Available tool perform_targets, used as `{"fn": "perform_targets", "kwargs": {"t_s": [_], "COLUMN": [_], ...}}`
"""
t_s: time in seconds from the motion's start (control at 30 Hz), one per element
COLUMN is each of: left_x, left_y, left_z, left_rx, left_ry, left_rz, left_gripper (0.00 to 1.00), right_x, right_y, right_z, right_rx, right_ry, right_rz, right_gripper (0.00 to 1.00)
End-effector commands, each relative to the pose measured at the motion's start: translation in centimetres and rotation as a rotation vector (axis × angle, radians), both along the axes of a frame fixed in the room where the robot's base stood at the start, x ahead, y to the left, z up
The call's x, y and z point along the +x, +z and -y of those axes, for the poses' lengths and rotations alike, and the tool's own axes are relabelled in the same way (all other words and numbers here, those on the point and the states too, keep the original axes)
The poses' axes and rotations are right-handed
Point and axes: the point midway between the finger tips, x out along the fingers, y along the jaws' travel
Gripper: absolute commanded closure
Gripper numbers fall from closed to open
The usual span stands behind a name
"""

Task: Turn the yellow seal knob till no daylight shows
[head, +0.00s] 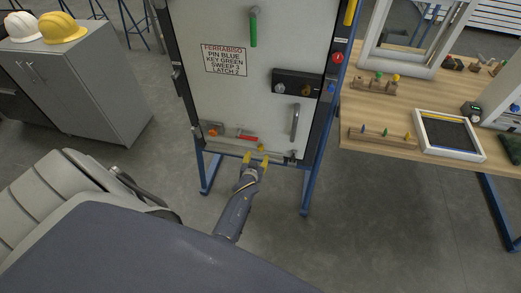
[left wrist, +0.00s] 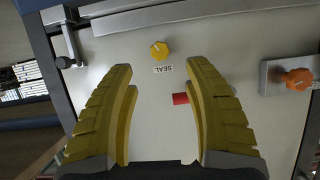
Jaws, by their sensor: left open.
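The yellow seal knob (head: 261,147) sits low on the pale door panel (head: 225,95), near its bottom edge. In the left wrist view the yellow knob (left wrist: 159,50), with a light pointer line, is above an upside-down SEAL label (left wrist: 163,70). My left gripper (head: 257,159) is open, just below and in front of the knob. In the left wrist view its yellow fingers (left wrist: 160,68) stand to either side of the label, with the knob just beyond the tips and apparently untouched. Whether daylight shows along the seal is unclear. My right gripper is in neither view.
An orange knob (head: 212,131), a red piece (head: 248,137) and a vertical handle (head: 295,122) are nearby on the door. A blue-legged frame (head: 306,185) holds it. A wooden workbench (head: 385,105) stands right, a grey cabinet (head: 85,85) left. The floor below is clear.

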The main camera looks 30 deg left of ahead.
Motion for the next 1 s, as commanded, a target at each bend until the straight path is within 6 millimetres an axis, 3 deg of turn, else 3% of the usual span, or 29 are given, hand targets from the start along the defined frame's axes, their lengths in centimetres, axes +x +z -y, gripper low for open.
{"fn": "perform_targets", "kwargs": {"t_s": [0.47,1.0], "left_x": [5.3,7.4], "left_y": [-2.2,-3.3], "left_z": [-1.9,-2.9], "left_rx": [-0.005,0.0], "left_ry": [0.0,0.0], "left_rz": [0.001,-0.001], "left_gripper": [0.49,0.49], "right_x": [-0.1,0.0], "right_y": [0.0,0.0], "right_z": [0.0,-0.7], "right_rx": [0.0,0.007], "right_ry": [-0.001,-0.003], "right_rz": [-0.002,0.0], "right_gripper": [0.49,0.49]}}
